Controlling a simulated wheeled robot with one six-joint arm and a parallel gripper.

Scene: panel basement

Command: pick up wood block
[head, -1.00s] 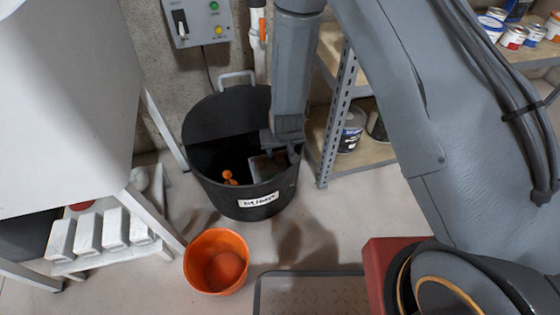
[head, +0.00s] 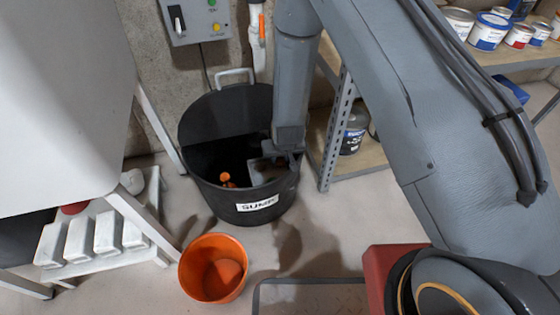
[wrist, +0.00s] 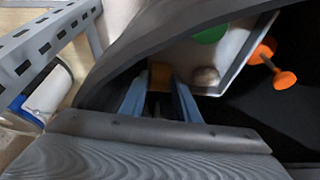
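The likely wood block is a small orange-brown block (wrist: 160,76) in the wrist view, on or just above a pale surface inside the black tub. My gripper (wrist: 158,85) points down into the tub, its two blue-grey fingers apart with the block between their tips. I see no clear contact at the tips. In the head view, my wrist reaches past the rim of the black tub labelled SUMP (head: 225,203). The fingertips and the block are hidden there.
Inside the tub are an orange knobbed object (head: 227,180), a green round thing (wrist: 212,34) and a brownish round thing (wrist: 206,76). The tub wall is close to my gripper. An orange bucket (head: 188,285) stands in front; metal shelving (head: 333,135) is at the right.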

